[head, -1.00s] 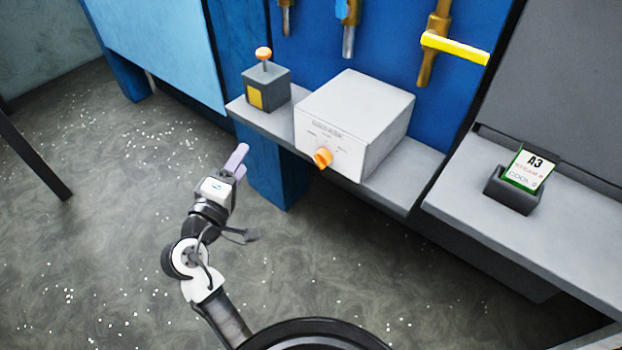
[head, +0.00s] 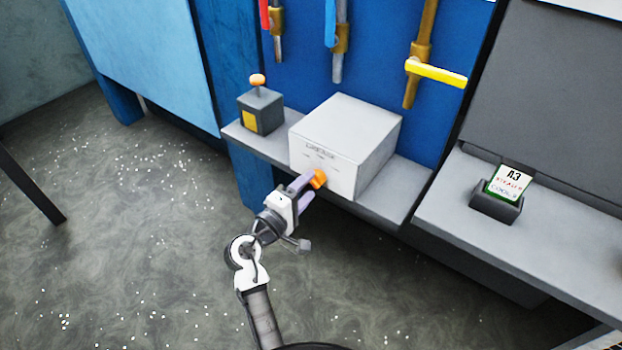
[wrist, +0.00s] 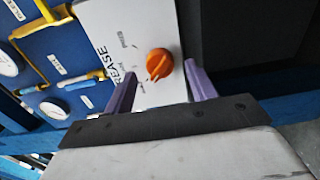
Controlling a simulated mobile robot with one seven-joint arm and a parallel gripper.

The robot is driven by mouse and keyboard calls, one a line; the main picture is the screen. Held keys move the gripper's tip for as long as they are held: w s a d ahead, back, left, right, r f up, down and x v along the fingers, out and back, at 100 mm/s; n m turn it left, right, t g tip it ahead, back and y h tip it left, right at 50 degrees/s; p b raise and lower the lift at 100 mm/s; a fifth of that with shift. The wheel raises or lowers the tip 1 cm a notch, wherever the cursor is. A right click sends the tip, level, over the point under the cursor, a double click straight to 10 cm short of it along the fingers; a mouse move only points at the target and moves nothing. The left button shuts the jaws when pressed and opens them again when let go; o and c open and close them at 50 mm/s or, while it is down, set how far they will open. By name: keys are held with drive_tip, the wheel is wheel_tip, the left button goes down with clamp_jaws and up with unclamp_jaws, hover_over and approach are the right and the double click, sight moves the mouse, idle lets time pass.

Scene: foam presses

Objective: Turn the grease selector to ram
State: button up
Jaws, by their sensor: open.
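The grease selector is an orange knob (head: 318,179) on the front of a light grey box (head: 345,125) on the shelf. In the wrist view the knob (wrist: 159,64) shows on the white panel (wrist: 125,30), marked GREASE, with small position labels around it that are too small to read surely. My gripper (head: 306,186) is open, close in front of the panel. In the wrist view its two purple fingers (wrist: 160,88) stand apart, with the knob just beyond and between them. I cannot tell whether either finger touches the knob.
A dark box with an orange-topped plunger (head: 260,108) stands left of the grey box on the shelf (head: 405,190). Yellow (head: 436,73), blue and red valve handles are on the blue wall above. A card holder (head: 497,203) sits on the right ledge. The floor (head: 130,250) is clear.

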sight(316, 179)
drive_tip(key=shift+x, duration=1.2)
drive_tip(key=c, duration=1)
drive_tip(key=shift+f, duration=0.1)
